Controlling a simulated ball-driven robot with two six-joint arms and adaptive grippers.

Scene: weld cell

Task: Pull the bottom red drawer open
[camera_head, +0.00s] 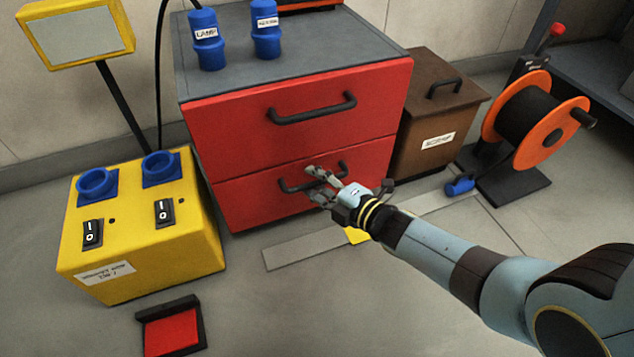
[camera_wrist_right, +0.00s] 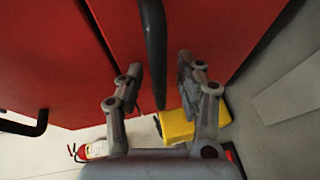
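The bottom red drawer (camera_head: 250,205) sits in a grey-topped cabinet, below another red drawer; its front looks flush and shut. Its dark bar handle (camera_head: 289,187) is partly hidden behind my fingers in the head view. My right gripper (camera_head: 321,186) is at this handle, with its fingers apart. My left gripper is not in view.
The upper drawer (camera_head: 230,125) has its own handle (camera_head: 311,108). A yellow box with switches (camera_head: 150,245) stands left, a brown lidded bin (camera_head: 425,115) and an orange reel (camera_head: 545,140) right. A yellow object (camera_head: 357,235) lies below my gripper. Floor before the drawer is mostly clear.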

